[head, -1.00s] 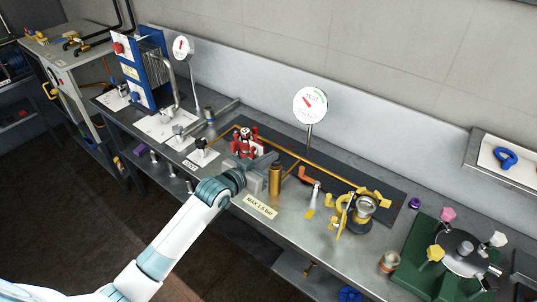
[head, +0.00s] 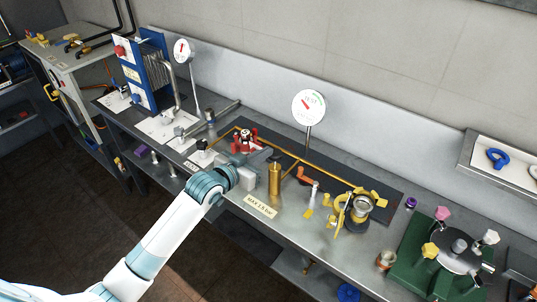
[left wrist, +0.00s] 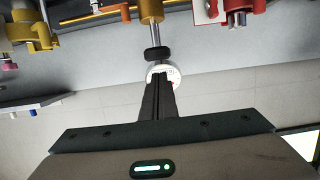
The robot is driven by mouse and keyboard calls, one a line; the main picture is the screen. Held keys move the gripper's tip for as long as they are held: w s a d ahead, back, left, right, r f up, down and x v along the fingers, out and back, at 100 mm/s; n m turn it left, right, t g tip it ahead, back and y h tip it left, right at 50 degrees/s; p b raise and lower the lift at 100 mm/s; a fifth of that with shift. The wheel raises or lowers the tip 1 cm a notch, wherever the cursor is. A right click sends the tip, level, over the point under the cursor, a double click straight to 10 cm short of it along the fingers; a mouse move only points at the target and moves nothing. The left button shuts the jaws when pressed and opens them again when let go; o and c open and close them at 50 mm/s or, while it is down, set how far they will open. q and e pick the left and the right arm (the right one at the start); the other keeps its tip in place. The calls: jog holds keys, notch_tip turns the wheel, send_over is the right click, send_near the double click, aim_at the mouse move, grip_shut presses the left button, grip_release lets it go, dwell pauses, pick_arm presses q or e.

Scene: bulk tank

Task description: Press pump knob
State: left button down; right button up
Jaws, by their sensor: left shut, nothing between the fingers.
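The pump is an upright brass cylinder (head: 275,180) on the bench, right of my left gripper (head: 267,156) in the head view. In the left wrist view the pump (left wrist: 150,10) shows a thin metal rod ending in a black knob (left wrist: 157,54). My left gripper (left wrist: 159,82) is shut and empty. In that view its fingertips point at the knob and lie close to it; I cannot tell whether they touch. In the head view the knob is hard to make out beside the gripper. My right gripper is not in view.
A round gauge (head: 309,105) stands on a post behind the pump. Red fittings (head: 245,140) lie behind my gripper. An orange-handled valve (head: 307,176) and a yellow clamp assembly (head: 352,210) are to the right. A green base (head: 415,262) stands farther right.

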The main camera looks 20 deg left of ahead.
pick_arm(q)
jog(key=b+v, duration=0.2)
jog(key=v, duration=0.5)
dwell(0.3)
jog(key=shift+w, duration=0.1)
dwell(0.4)
dwell(0.5)
